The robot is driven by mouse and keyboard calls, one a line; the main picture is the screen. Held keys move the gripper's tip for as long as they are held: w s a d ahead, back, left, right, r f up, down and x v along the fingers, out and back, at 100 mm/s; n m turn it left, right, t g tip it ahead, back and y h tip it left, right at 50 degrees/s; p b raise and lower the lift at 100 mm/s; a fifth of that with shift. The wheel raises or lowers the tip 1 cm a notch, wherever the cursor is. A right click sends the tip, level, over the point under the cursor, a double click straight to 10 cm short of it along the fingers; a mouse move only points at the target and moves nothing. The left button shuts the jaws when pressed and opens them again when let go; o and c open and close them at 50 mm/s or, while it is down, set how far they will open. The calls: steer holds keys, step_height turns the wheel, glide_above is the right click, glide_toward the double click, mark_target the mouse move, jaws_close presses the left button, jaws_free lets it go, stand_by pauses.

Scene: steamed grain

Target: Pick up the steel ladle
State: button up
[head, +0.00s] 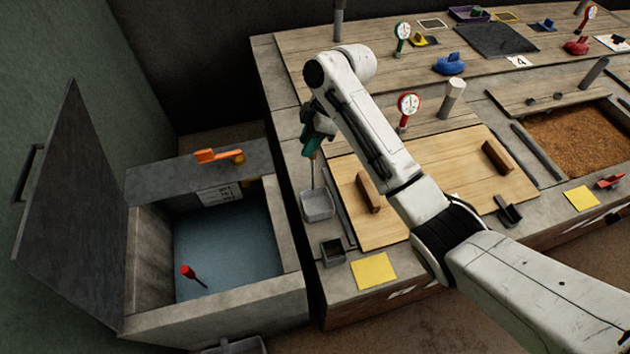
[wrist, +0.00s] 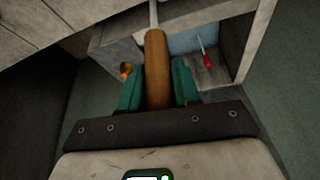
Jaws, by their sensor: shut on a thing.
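The steel ladle (head: 317,205) hangs below my gripper (head: 311,145) in the head view, with its square grey bowl down and its thin shaft upright. In the wrist view its brown wooden handle (wrist: 156,70) lies between the two green fingers of my gripper (wrist: 158,86), which are shut on it. The metal shaft runs out of the top of that view, and the bowl is not seen there. The bowl shows over the left edge of the counter. I cannot tell whether it touches anything below.
An open tank (head: 286,222) with blue water stands left, its lid (head: 75,185) raised. A red-handled tool (head: 190,274) shows in it. An orange-handled valve (head: 218,156) sits behind. On the counter are wooden boards (head: 455,165), a small dark box (head: 332,252) and a red gauge (head: 408,104).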

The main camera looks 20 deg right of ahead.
jaws_close()
steer(key=shift+r, duration=0.15)
